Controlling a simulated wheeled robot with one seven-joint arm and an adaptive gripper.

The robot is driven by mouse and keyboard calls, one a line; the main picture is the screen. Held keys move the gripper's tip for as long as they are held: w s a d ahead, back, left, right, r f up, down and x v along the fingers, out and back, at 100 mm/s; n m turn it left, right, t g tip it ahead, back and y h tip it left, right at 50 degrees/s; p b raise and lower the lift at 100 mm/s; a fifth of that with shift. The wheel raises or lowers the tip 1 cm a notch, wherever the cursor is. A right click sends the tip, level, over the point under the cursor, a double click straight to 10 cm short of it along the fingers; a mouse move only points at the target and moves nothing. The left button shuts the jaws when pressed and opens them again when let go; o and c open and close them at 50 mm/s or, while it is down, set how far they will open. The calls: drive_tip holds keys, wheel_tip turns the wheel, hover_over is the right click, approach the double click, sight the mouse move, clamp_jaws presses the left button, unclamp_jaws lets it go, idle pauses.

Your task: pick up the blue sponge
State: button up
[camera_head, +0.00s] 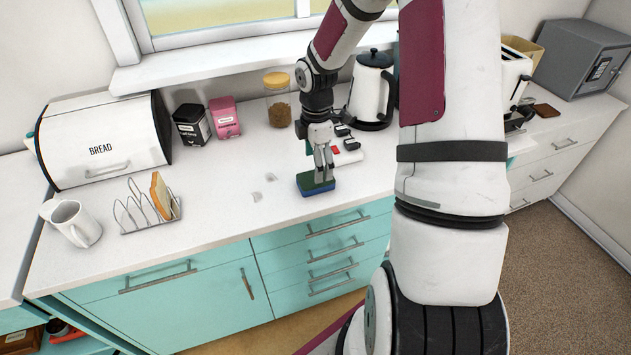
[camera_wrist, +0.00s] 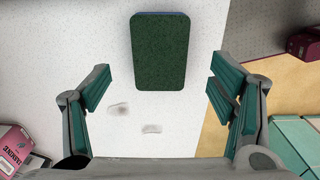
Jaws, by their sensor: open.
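The sponge (camera_head: 317,186) lies flat on the white counter near its front edge, with a dark green top and a blue lower layer. In the wrist view the sponge (camera_wrist: 160,52) shows its green face, upper middle, with a thin blue rim at the far edge. My gripper (camera_head: 324,174) is above the sponge in the head view and hides part of it. In the wrist view my gripper (camera_wrist: 158,88) is open, with one finger on each side and nothing between the pads. The sponge lies ahead of the fingertips. I cannot tell the exact height gap.
A power strip (camera_head: 346,152) lies just behind the sponge. A kettle (camera_head: 372,90), a glass jar (camera_head: 278,100) and a pink tin (camera_head: 224,117) stand farther back. The counter left of the sponge is clear apart from small grey marks.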

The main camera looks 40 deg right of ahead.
drive_tip(key=shift+a+f+p, duration=0.1)
drive_tip(key=shift+f+p, duration=0.25)
drive_tip(key=shift+f, duration=2.55)
drive_tip(key=c, duration=0.9)
drive_tip(key=shift+r, duration=0.1)
drive_tip(key=shift+r, duration=0.55)
wheel_tip(320, 180, up, 2)
drive_tip(key=shift+w+r+b, duration=0.1)
drive_tip(key=shift+b, duration=0.2)
drive_tip(key=s+a, duration=0.2)
drive_tip(key=s, duration=0.5)
drive_tip(key=s+a+r, duration=0.1)
drive_tip(key=s+a, duration=0.1)
drive_tip(key=s, duration=0.6)
drive_tip(key=shift+s+a+r, duration=0.2)
drive_tip(key=shift+s+r, duration=0.1)
drive_tip(key=shift+c, duration=0.5)
